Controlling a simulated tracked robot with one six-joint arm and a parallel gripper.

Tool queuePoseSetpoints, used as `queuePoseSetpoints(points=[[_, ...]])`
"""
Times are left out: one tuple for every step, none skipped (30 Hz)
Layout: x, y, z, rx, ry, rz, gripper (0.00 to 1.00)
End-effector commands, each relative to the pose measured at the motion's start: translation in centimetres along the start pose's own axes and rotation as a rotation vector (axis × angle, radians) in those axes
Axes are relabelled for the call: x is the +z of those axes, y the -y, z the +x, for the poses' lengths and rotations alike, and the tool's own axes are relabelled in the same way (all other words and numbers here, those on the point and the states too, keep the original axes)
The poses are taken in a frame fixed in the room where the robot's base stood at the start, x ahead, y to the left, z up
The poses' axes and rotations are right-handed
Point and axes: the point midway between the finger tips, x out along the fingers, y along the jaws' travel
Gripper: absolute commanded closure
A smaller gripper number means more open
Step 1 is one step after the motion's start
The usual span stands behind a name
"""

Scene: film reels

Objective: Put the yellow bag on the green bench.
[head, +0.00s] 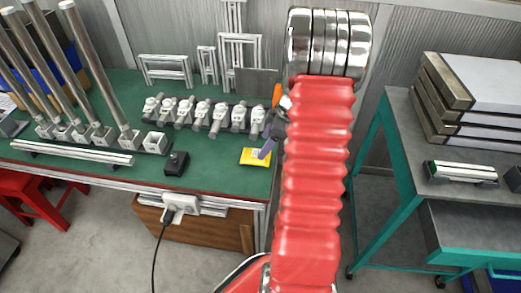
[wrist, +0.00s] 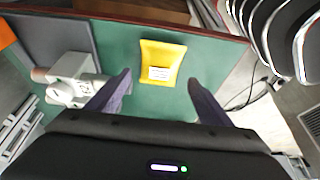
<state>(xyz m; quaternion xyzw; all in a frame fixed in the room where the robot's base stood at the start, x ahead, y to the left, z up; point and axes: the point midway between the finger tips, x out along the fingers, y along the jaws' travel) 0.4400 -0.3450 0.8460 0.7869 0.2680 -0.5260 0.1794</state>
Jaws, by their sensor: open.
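The yellow bag (head: 257,156) lies on the green bench top (head: 110,95) near its right front corner, in the head view. In the wrist view the yellow bag (wrist: 162,61), with a white label, lies flat on the green surface (wrist: 118,45). My gripper (wrist: 160,82) is open, with one finger to each side and the bag between and just beyond the fingertips. In the head view my red arm hides much of the gripper; one finger (head: 268,147) shows beside the bag. I cannot tell whether any finger touches it.
A row of metal clamps (head: 200,114) stands on the bench left of my arm. A black box (head: 176,163) sits near the front edge. Tall metal posts (head: 95,60) stand at the left. A grey table with teal legs (head: 440,190) is to the right.

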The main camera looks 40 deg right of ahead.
Motion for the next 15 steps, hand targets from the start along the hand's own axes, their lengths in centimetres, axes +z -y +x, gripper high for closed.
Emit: queuePoseSetpoints(points=[[0.0,-0.1,-1.0,0.004,0.000,0.000,0.27],[0.0,-0.1,-1.5,0.004,0.000,0.001,0.27],[0.0,-0.1,-2.2,0.004,0.000,0.001,0.27],[0.1,-0.1,-2.6,0.004,0.001,0.001,0.27],[0.1,-0.1,-3.1,0.003,0.000,0.001,0.27],[0.0,-0.1,-3.6,0.002,0.000,0.001,0.27],[0.0,-0.1,-3.9,0.003,0.000,0.001,0.27],[0.0,-0.1,-4.2,0.002,0.000,0.001,0.27],[0.0,0.0,-4.5,0.001,0.000,0.001,0.27],[0.0,0.0,-4.7,0.000,0.000,0.001,0.27],[0.0,0.0,-4.8,0.000,0.000,0.001,0.27],[0.0,0.0,-4.9,0.000,0.001,0.001,0.27],[0.0,0.0,-5.0,0.000,0.001,0.001,0.27],[0.0,0.0,-5.0,0.000,0.001,0.001,0.27],[0.0,0.0,-5.0,0.000,0.001,0.001,0.27]])
